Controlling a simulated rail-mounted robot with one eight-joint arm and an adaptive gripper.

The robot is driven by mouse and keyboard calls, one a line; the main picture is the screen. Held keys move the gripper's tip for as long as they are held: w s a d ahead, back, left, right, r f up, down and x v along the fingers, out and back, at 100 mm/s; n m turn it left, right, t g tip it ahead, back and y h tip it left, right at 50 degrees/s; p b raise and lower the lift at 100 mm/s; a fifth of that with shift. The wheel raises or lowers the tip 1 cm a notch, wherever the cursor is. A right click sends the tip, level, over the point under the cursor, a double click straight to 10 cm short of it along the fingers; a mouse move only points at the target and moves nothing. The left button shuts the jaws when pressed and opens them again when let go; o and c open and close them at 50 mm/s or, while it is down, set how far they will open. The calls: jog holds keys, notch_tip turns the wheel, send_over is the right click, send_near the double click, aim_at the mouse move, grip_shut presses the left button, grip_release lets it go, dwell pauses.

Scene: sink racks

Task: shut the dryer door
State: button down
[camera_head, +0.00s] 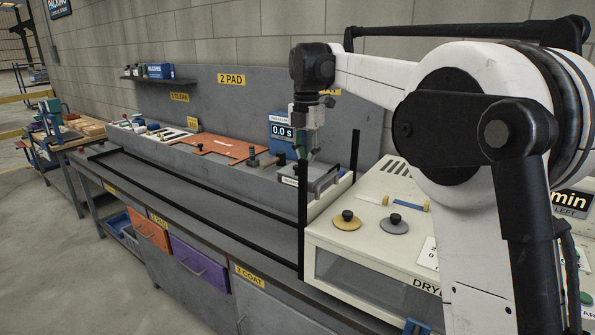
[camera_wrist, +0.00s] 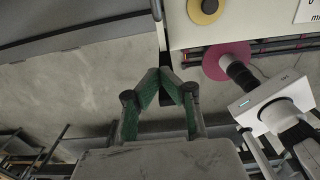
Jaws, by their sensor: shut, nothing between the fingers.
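The dryer (camera_head: 376,215) is a cream box at the right of the head view. Its front has a dark, see-through panel (camera_head: 365,282), with a blue piece (camera_head: 415,326) low at the picture's bottom edge. Whether this panel is the door, and how far it stands open, I cannot tell; my arm hides the dryer's right part. My gripper (camera_head: 303,160) points down behind the dryer's far left corner in the head view. In the wrist view its green-padded fingertips (camera_wrist: 160,74) meet with nothing between them, left of the cream dryer surface (camera_wrist: 250,22).
Round knobs, one yellow (camera_head: 346,220) and one grey (camera_head: 394,224), stand on the dryer top. A black post (camera_head: 302,220) rises at its left corner. A pink disc (camera_wrist: 214,67) with a black handle shows in the wrist view. The bench strip (camera_head: 210,205) left of the dryer is clear.

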aim_at(305, 214)
notch_tip(305, 214, down, 12)
jog(key=shift+f+p, duration=0.2)
jog(key=shift+p, duration=0.25)
jog(key=shift+f, duration=0.1)
jog(key=shift+f+b, duration=1.55)
jog(key=shift+f, duration=0.9)
